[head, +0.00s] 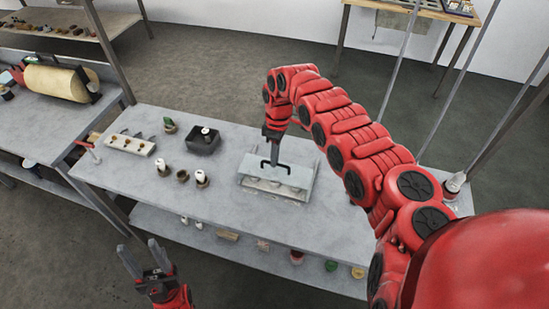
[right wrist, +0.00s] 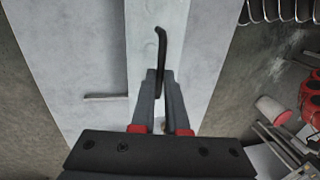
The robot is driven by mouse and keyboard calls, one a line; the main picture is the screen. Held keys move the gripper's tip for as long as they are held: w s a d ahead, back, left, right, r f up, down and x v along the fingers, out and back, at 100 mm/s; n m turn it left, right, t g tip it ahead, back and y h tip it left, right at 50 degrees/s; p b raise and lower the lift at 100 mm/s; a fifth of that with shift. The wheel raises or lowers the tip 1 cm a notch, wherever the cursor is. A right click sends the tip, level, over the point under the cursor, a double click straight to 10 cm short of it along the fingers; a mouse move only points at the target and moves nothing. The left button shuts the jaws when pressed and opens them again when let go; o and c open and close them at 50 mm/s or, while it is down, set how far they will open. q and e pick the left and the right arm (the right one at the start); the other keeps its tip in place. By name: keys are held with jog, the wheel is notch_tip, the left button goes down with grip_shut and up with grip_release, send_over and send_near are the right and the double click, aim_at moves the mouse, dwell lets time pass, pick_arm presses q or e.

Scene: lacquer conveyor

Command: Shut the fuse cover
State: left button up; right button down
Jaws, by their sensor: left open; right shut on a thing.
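The fuse cover (head: 288,175) is a pale translucent panel with a black handle (head: 274,166), on a low fuse box (head: 270,188) on the grey table. It looks raised and tilted over the box, with pale round parts visible below its front edge. My right gripper (head: 274,160) reaches down from above and is shut on the handle. In the right wrist view, the dark handle (right wrist: 161,50) rises from between the fingers (right wrist: 160,95) over the pale cover (right wrist: 170,20). My left gripper (head: 147,262) is open and empty, in front of the table and away from the box.
A black bin (head: 203,140), white fuses in small holders (head: 201,178) and a pale rack (head: 129,144) stand left of the box. A lower shelf (head: 250,246) holds several small items. The table top right of the box is partly hidden by my right arm.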

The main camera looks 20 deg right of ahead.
jog(key=shift+s, duration=0.1)
jog(key=c, duration=0.9)
grip_release()
jog(key=shift+a, duration=0.1)
jog(key=shift+r, duration=0.3)
jog(key=w+r, duration=0.1)
jog(key=r, duration=0.4)
jog(key=w+d+r, duration=0.1)
jog(key=r, duration=0.5)
jog(key=d+r, duration=0.1)
jog(key=r, duration=0.4)
jog(key=shift+w+r+p, duration=0.25)
jog(key=shift+w+p, duration=0.15)
